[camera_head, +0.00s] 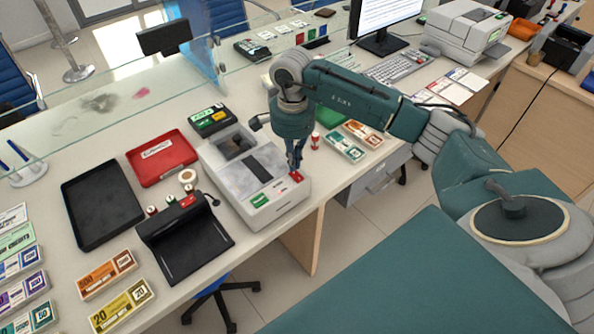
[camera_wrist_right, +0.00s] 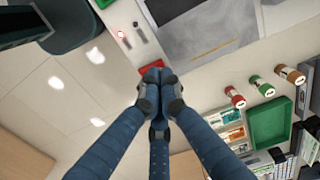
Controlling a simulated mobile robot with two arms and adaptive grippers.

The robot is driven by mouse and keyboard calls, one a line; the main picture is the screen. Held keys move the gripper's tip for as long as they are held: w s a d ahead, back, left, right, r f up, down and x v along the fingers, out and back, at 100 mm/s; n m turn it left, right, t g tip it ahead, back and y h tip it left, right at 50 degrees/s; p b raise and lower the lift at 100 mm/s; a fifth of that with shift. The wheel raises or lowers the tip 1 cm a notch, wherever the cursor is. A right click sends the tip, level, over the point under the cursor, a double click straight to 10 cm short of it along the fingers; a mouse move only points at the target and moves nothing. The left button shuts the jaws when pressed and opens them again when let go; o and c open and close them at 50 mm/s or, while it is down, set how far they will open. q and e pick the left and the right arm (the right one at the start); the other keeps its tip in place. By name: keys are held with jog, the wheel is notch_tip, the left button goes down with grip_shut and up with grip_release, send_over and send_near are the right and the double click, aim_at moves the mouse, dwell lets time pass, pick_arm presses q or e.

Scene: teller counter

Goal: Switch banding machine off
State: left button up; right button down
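A white and grey machine (camera_head: 226,177), which I take to be the banding machine, stands on the counter. It has a dark strip on top and a green label (camera_head: 260,200) on its front. A red switch (camera_head: 297,176) sits at its right front edge; the switch also shows in the right wrist view (camera_wrist_right: 150,67). My right gripper (camera_head: 295,166) points down at that switch. In the right wrist view its fingertips (camera_wrist_right: 158,76) are together and empty, right beside the switch; contact cannot be told. The switch's position cannot be read. My left gripper is not in view.
A black device (camera_head: 190,247) with its own red part, a black tray (camera_head: 92,228) and a red tray (camera_head: 176,158) lie left. A card terminal (camera_head: 212,120) stands behind the machine. Banknote bundles (camera_head: 345,147) and a green tray (camera_wrist_right: 272,122) lie right. A glass screen runs behind.

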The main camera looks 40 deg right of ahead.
jog(key=shift+s+f+b, duration=0.1)
jog(key=shift+f+b, duration=0.9)
jog(key=shift+f, duration=0.2)
dwell(0.7)
jog(key=shift+r, duration=0.15)
jog(key=shift+r+p, duration=0.5)
jog(key=shift+r, duration=0.1)
jog(key=shift+r+p, duration=1.45)
jog(key=shift+r, duration=1.35)
jog(key=shift+a, duration=0.1)
